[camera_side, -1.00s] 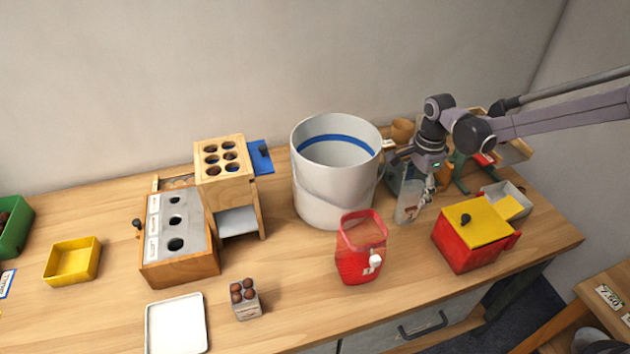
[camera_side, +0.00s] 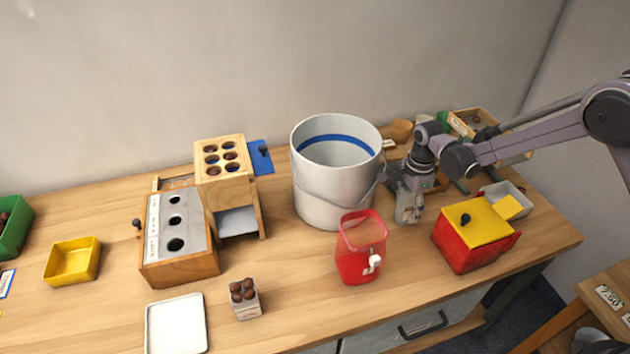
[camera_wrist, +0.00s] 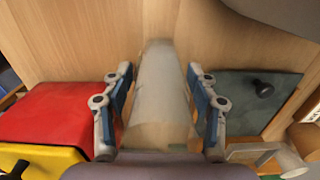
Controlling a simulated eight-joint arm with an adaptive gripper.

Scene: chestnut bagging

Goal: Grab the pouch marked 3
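A clear, pale pouch (camera_side: 406,214) stands on the table just right of the big white bucket; its number cannot be read. My gripper (camera_side: 408,192) is low over it and hides its upper part in the side view. In the wrist view the pouch (camera_wrist: 160,62) lies between the two fingers of my gripper (camera_wrist: 159,84). The fingers are spread, one on each side, with a narrow gap showing between each pad and the pouch.
The white bucket (camera_side: 325,190) stands close on the left. A red box with a yellow lid (camera_side: 480,222) is close on the right. A red container (camera_side: 360,262) stands in front, and a wooden box (camera_side: 462,124) is behind. Bare table lies just in front of the pouch.

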